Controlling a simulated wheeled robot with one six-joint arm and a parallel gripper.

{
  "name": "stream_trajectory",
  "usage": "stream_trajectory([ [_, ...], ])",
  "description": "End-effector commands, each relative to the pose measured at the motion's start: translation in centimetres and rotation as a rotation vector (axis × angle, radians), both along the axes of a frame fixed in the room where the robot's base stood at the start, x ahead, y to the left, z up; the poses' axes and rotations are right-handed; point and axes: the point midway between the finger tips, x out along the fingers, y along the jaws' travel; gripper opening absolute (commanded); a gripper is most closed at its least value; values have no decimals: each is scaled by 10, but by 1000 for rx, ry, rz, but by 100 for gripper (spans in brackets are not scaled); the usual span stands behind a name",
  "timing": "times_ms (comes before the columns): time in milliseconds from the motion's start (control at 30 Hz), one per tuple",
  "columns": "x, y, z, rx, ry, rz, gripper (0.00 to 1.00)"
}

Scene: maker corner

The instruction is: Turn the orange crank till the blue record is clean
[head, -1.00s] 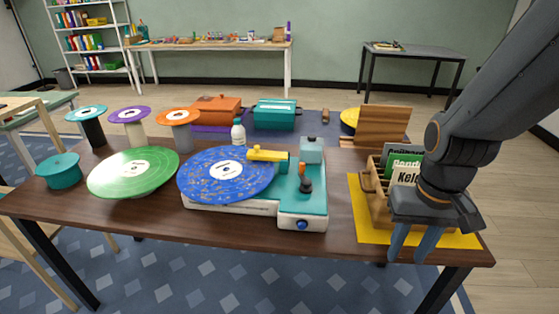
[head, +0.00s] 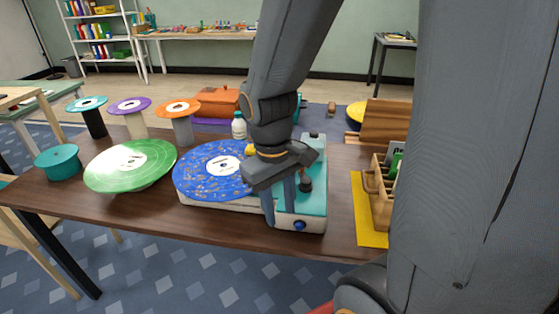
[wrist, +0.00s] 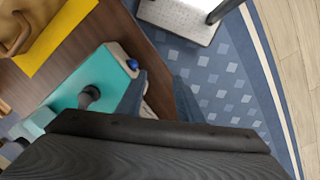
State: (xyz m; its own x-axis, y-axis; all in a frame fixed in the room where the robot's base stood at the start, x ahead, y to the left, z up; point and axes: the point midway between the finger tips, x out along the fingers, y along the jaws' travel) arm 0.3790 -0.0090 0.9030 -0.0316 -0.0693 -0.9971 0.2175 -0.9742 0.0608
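The blue record (head: 205,172) lies flat on the teal and white cleaning machine (head: 314,207) and carries many tan specks. A yellow arm (head: 251,150) reaches over the record and is partly hidden by my gripper. The crank's dark knob (head: 305,184) stands on the machine's teal top; its orange part is hidden behind my gripper. The knob also shows in the wrist view (wrist: 88,97). My gripper (head: 279,214) points down by the machine's front, left of the knob. Its fingers are apart with nothing between them, as the wrist view (wrist: 159,80) also shows.
A green record (head: 131,164) and a teal round pot (head: 57,162) are at the left. Several records on stands and a white bottle (head: 239,126) are behind. A wooden crate (head: 381,205) stands on a yellow mat (head: 367,225) at the right.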

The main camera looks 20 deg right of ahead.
Motion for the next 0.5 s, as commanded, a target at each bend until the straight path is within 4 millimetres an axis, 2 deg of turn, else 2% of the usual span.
stream_trajectory([
  [167, 40, -31, 3, -195, 181, 531, 33],
  [300, 84, -58, 16, -371, 348, 908, 33],
  [400, 113, -71, 28, -473, 450, 1089, 33],
  [500, 132, -78, 37, -541, 517, 1195, 33],
])
